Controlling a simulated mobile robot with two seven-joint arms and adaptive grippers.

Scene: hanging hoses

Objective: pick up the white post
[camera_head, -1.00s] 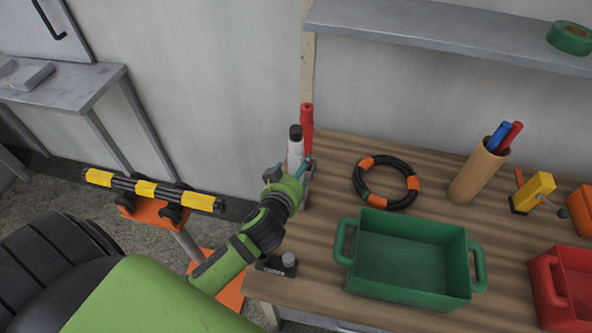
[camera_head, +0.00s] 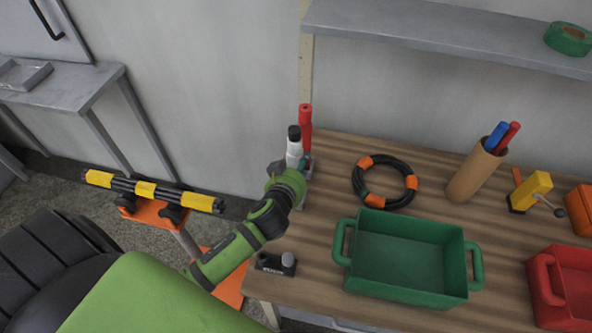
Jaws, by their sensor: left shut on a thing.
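The white post (camera_head: 294,149) with a black top stands upright near the left back of the wooden table. My left gripper (camera_head: 302,166) is shut on it; the green wrist hides its lower part and most of the fingers. I cannot tell whether the post's base touches the table. A red post (camera_head: 305,126) stands close behind it. My right gripper is not in view.
A black and orange ring (camera_head: 385,160) and a green bin (camera_head: 346,272) are to the right. A black block (camera_head: 271,263) lies at the front left edge. A cardboard tube (camera_head: 472,178) holds pens. A grey shelf (camera_head: 440,36) overhangs the back.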

